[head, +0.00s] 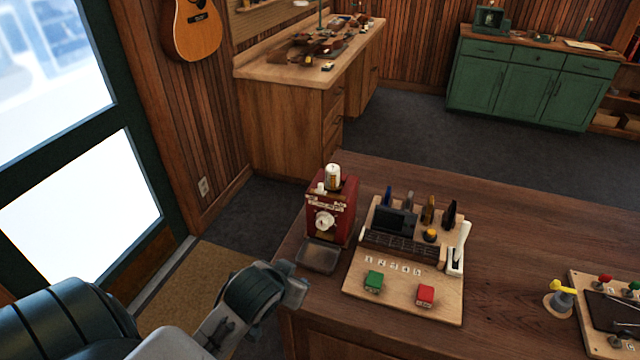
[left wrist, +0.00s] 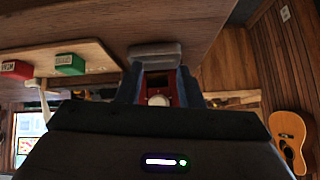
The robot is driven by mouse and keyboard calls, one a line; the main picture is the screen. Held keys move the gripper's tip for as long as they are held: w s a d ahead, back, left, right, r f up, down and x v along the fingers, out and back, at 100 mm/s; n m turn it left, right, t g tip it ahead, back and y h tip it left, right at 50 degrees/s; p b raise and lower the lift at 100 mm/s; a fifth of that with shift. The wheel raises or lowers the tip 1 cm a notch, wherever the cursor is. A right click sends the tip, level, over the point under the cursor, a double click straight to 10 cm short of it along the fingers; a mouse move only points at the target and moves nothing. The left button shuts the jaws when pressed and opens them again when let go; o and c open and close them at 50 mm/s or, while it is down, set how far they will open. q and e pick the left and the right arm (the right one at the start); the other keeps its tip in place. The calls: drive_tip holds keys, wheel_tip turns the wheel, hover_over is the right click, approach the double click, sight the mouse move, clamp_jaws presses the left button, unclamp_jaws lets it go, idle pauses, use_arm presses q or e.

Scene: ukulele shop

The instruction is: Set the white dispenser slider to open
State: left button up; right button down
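A red dispenser (head: 331,212) stands upright on the wooden counter, with a white round knob (head: 325,221) on its front and a white bottle (head: 333,177) on top. A white upright piece (head: 459,247) with a slot stands at the right edge of a wooden board; I cannot tell which white part is the slider, nor its setting. My left gripper (head: 299,287) is near the counter's front left edge, apart from the dispenser. In the left wrist view its two fingers (left wrist: 158,88) are spread, with the red dispenser (left wrist: 158,82) visible beyond them. My right gripper is out of view.
A grey tray (head: 319,256) lies in front of the dispenser. The wooden board (head: 395,296) carries a dark keyboard panel, several small bottles, a green block (head: 373,281) and a red block (head: 425,295). Another board (head: 610,345) is at far right.

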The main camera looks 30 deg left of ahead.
sight(320, 185)
use_arm(q)
drive_tip(key=w+a+r+n+t+y, duration=0.1)
drive_tip(key=w+r+t, duration=0.1)
drive_tip(key=w+r, duration=0.4)
drive_tip(key=w+a+r+n+t, duration=0.1)
drive_tip(key=w+a+r+t, duration=0.15)
drive_tip(key=r, duration=0.65)
drive_tip(key=p+x, duration=0.1)
drive_tip(key=x, duration=0.2)
drive_tip(key=p+x, duration=0.1)
drive_tip(key=x, duration=0.2)
drive_tip(key=p+x, duration=0.1)
drive_tip(key=x, duration=0.2)
drive_tip(key=shift+w+d+f+p, duration=0.1)
drive_tip(key=shift+w+d+p, duration=0.25)
drive_tip(key=shift+w, duration=0.1)
drive_tip(key=shift+w+a+f, duration=0.15)
drive_tip(key=shift+w+f, duration=0.15)
drive_tip(key=shift+w, duration=0.2)
clamp_jaws()
